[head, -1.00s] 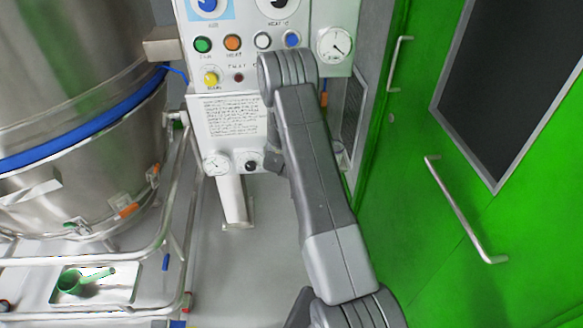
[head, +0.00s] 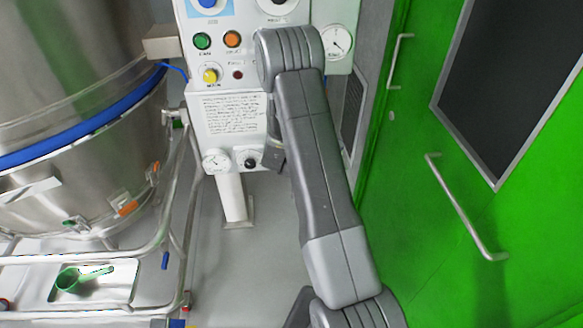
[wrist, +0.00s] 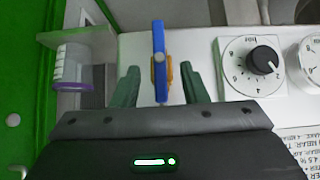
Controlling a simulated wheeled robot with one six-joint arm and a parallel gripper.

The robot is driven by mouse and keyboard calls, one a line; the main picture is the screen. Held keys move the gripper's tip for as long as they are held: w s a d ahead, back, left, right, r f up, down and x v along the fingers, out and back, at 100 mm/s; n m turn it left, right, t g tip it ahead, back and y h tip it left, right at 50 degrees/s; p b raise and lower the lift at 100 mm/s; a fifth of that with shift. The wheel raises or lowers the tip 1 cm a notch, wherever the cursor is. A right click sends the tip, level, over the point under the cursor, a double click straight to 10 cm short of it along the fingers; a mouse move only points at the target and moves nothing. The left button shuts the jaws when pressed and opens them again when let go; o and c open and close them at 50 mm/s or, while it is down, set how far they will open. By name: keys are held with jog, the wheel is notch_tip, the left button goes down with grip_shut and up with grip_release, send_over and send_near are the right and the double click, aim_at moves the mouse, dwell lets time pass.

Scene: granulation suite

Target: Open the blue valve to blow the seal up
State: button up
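The blue valve shows in the wrist view as an upright blue lever (wrist: 160,62) with a brass-coloured body (wrist: 168,75) behind it, on the white panel. My gripper (wrist: 158,86) is open, its two green fingers on either side of the lever, with a visible gap on each side. In the head view my arm hides the valve, and the fingers cannot be made out. The blue seal (head: 82,129) is a band around the steel vessel (head: 75,60) at the left. A thin blue hose (head: 176,73) runs beside it to the panel.
A black pointer knob on a dial (wrist: 262,60) is right of the valve. A clear holder with a purple ring (wrist: 70,84) is left of it. The control cabinet (head: 225,110) has buttons and a gauge (head: 337,42). A green door (head: 400,230) stands at the right.

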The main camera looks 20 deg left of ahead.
jog(key=v, duration=0.8)
jog(key=p+x, duration=0.1)
jog(key=x, duration=1.2)
jog(key=shift+w+a+f, duration=0.1)
jog(key=shift+w+f, duration=0.05)
jog(key=shift+f, duration=0.1)
jog(key=shift+r, duration=0.1)
jog(key=b+v, duration=0.1)
jog(key=v, duration=1.3)
jog(key=x, duration=1.4)
jog(key=shift+w+a+f, duration=0.1)
jog(key=shift+f, duration=0.3)
jog(key=shift+r+b, duration=0.15)
jog(key=shift+b, duration=0.95)
jog(key=b, duration=0.4)
jog(key=shift+w+a+y, duration=0.1)
jog(key=shift+y, duration=0.2)
